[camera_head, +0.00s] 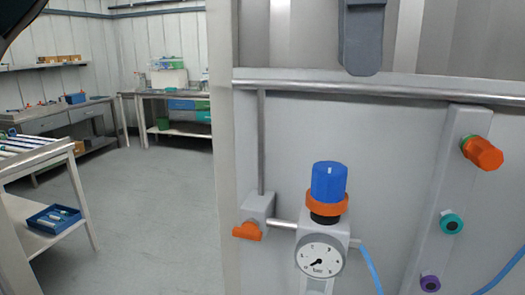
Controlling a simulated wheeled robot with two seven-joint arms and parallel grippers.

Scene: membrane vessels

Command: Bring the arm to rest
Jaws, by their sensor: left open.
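A dark piece of my left arm or gripper (16,16) shows at the top left corner, cut off by the picture's edge. Its fingertips cannot be made out, and nothing is seen held in it. It is apart from the panel and the tables. My right gripper is not in view.
A pale panel at right carries a blue-knobbed regulator (328,185), a pressure gauge (320,259), orange valve (247,231) and coloured ports (452,223). A dark grey block (362,40) hangs above. A trolley (30,160) and benches stand left; the floor (150,200) between is clear.

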